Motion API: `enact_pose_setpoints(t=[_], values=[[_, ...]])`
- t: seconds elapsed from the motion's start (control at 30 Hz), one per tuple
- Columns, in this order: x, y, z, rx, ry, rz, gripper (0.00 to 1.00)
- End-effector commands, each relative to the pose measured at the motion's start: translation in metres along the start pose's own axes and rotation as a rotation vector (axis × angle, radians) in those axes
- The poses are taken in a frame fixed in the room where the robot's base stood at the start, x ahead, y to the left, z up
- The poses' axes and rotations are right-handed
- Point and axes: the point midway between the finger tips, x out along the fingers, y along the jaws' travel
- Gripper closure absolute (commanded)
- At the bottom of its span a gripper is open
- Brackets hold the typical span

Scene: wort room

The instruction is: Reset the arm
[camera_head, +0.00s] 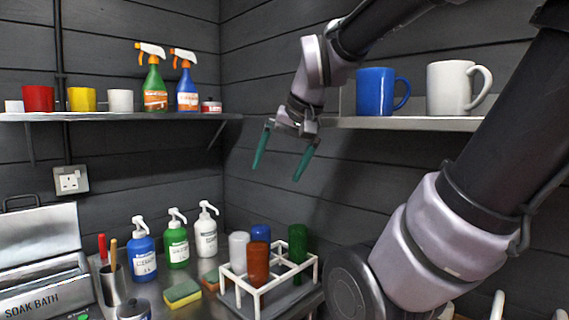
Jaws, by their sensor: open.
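My gripper (282,164) hangs from my raised arm near the middle of the view. Its two green fingers are spread apart and point down. Nothing is between them. In the picture it is above the white rack and just left of the right shelf's end. My arm reaches in from the right side and covers part of the right wall and worktop.
The right shelf (415,124) holds a blue mug (375,92) and a white mug (448,88). Below stands a white rack (262,289) with several coloured cylinders. The left shelf (110,116) holds cups and spray bottles. Pump bottles (177,245) and a soak bath (42,265) stand at left.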

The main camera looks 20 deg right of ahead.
Motion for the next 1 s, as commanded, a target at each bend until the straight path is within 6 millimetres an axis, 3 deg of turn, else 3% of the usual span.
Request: enact_pose_setpoints(t=[0.2,1.0], values=[[-0.016,0.006,0.013,-0.006,0.056,-0.047,0.0],[-0.017,0.006,0.013,-0.007,0.059,-0.05,0.0]])
